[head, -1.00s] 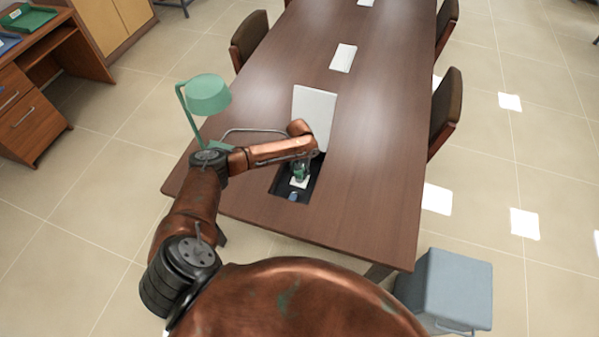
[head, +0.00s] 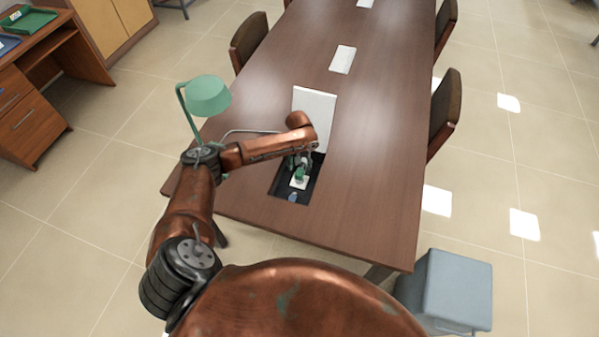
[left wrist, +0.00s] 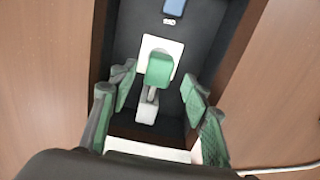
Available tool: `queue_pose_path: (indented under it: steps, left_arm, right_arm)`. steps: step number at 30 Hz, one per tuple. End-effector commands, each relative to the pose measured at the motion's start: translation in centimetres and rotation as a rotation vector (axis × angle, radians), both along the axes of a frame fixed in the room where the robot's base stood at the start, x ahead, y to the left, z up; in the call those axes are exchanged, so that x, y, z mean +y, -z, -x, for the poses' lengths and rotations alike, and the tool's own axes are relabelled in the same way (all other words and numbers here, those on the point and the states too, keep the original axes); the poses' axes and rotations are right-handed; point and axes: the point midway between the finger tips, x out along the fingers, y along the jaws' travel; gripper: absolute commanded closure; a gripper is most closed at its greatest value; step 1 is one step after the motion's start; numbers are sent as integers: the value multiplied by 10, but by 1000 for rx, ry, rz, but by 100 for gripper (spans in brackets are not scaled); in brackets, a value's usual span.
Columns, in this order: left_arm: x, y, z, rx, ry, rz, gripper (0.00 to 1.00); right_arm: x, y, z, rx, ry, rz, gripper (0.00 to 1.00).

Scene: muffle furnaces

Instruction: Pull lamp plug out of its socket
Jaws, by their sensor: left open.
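The green lamp plug (left wrist: 159,69) is at the white socket plate (left wrist: 168,44) inside a dark recess in the table. A pale grey piece (left wrist: 147,107) trails from the plug toward my gripper. My left gripper (left wrist: 157,105) is open, its green-padded fingers on either side of the plug's near end and apart from it. In the head view my left gripper (head: 303,162) hangs over the recess, beside the plug (head: 299,174). The green desk lamp (head: 208,96) stands at the table's left edge. My right gripper is not in view.
A blue item (left wrist: 174,7) sits in the recess beyond the socket plate. A pale raised lid (head: 315,112) stands at the recess's far edge. A light cable (head: 250,131) lies left of it. The wooden table (head: 375,190) is clear to the right.

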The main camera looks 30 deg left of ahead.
Motion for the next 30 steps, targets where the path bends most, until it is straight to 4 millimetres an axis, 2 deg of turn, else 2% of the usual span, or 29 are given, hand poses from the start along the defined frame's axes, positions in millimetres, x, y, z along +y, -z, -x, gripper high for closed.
queue_pose_path:
  steps: [1,6,12,17,30]
  left_arm:
    - [1,-12,-1,-3,1,-1,56]
    - [1,-46,-1,-3,0,0,56]
    - [1,-71,-1,-1,0,0,56]
    - [1,-76,-1,0,0,0,56]
    - [1,-76,-1,0,0,0,56]
  right_arm:
    - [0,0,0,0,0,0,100]
    - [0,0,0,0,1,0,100]
    - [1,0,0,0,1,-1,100]
    - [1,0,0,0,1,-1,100]
    - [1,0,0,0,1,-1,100]
